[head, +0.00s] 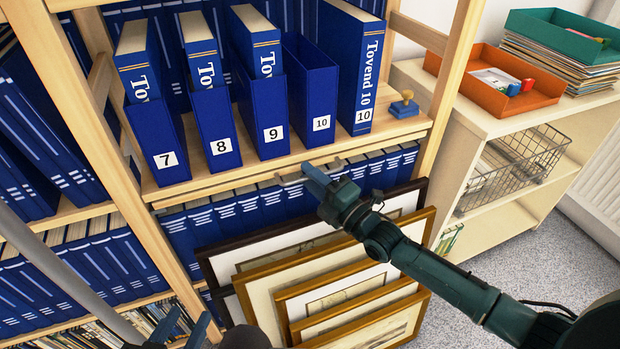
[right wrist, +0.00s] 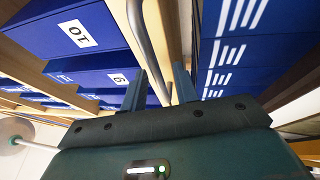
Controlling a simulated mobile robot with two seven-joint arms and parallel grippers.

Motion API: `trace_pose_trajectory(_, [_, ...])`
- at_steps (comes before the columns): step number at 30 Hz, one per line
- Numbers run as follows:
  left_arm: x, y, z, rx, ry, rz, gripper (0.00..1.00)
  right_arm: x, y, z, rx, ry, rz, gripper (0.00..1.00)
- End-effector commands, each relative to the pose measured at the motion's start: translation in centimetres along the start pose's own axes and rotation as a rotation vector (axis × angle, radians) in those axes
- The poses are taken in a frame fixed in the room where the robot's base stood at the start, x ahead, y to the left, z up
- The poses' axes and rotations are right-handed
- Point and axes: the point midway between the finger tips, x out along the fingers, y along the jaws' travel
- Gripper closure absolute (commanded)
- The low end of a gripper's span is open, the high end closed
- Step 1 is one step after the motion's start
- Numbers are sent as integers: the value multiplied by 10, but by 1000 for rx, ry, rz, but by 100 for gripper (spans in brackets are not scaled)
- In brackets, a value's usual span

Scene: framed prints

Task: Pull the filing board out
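The filing board (head: 225,187) shows as a thin pale wooden edge just under the binder shelf. A grey metal bar handle (right wrist: 143,42) runs along its front in the right wrist view. My right gripper (head: 312,174) is at the board's front edge, right of its middle. In the right wrist view its two fingers (right wrist: 161,88) stand apart, with the handle's lower part between them and a gap visible beside it. In the head view the arm hides part of the handle. My left gripper (head: 186,329) is low at the left, open and empty, away from the board.
Blue binders (head: 255,85) numbered 7 to 10 stand on the shelf above. Framed prints (head: 280,265) lean below, under my right arm. A low cabinet (head: 470,115) with trays and a wire basket stands at right. Grey floor (head: 530,260) is open there.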

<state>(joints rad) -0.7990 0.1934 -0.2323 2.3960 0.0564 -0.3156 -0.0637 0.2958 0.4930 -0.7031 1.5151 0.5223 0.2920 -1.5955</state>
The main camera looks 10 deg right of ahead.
Motion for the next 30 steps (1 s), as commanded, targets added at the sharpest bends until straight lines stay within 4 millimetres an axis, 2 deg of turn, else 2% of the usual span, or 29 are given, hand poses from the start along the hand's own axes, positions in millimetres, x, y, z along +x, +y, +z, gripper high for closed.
trace_pose_trajectory(11, [0, 1, 1, 2, -3, 2, 64, 5, 0, -1, 0, 1, -1, 71])
trace_pose_trajectory(21, [1, 1, 1, 2, 0, 2, 64, 5, 0, 0, 0, 1, -1, 99])
trace_pose_trajectory(30, [1, 0, 0, 3, 1, 2, 64, 5, 0, 0, 0, 1, -1, 100])
